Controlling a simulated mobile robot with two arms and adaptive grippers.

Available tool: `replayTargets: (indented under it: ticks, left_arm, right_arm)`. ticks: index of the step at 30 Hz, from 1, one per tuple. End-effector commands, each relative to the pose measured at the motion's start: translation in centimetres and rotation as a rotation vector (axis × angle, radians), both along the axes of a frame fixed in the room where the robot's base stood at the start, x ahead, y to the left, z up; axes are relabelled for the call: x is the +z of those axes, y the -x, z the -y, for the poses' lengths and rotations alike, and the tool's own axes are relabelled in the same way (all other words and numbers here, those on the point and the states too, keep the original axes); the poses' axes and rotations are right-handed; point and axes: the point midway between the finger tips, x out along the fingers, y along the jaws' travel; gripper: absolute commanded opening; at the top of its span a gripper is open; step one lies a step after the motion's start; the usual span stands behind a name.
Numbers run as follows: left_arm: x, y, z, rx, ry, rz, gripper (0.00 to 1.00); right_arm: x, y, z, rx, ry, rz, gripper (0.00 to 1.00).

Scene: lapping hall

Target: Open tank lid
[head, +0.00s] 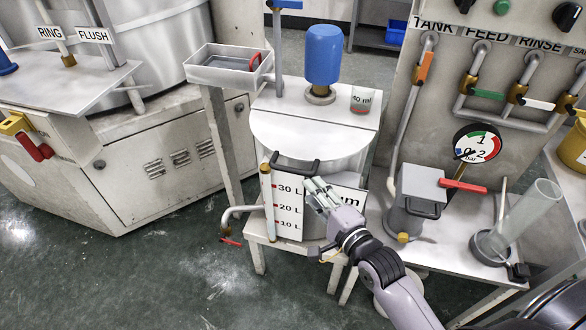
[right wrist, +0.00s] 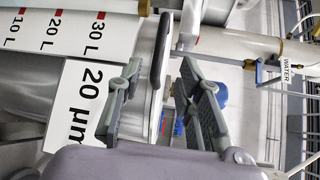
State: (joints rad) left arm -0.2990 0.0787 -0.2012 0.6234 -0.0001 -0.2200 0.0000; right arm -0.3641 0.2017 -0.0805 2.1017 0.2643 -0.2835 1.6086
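The tank (head: 325,198) stands in the middle of the head view, with a level scale (head: 287,207) on its front. Its pale rounded lid (head: 310,132) lies flat on top and looks closed. A dark bar handle (head: 293,165) sits at the lid's front edge; it also shows in the right wrist view (right wrist: 160,50). My right gripper (head: 317,187) is just below and right of the handle, in front of the tank. In the right wrist view its two fingers (right wrist: 160,70) are spread apart and empty, with the handle ahead of the gap. My left gripper is out of view.
A blue motor (head: 324,55) and a small beaker (head: 363,100) stand behind the lid. A tray (head: 231,67) is at the back left. A grey box with a red lever (head: 462,186) and a clear cylinder (head: 520,215) are on the right. The floor at front left is clear.

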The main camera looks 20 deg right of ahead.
Motion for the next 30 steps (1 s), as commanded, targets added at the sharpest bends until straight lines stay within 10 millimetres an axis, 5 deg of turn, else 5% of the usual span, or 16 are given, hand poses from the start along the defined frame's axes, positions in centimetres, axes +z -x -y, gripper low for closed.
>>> replayTargets:
  ticks: [15, 30]
  left_arm:
    - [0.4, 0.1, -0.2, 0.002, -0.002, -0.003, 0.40]
    - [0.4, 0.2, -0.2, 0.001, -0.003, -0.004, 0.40]
  right_arm:
    - [-1.3, -9.1, -1.9, 0.000, 0.002, 0.000, 0.33]
    - [-1.5, -10.2, -2.1, 0.000, 0.002, -0.001, 0.31]
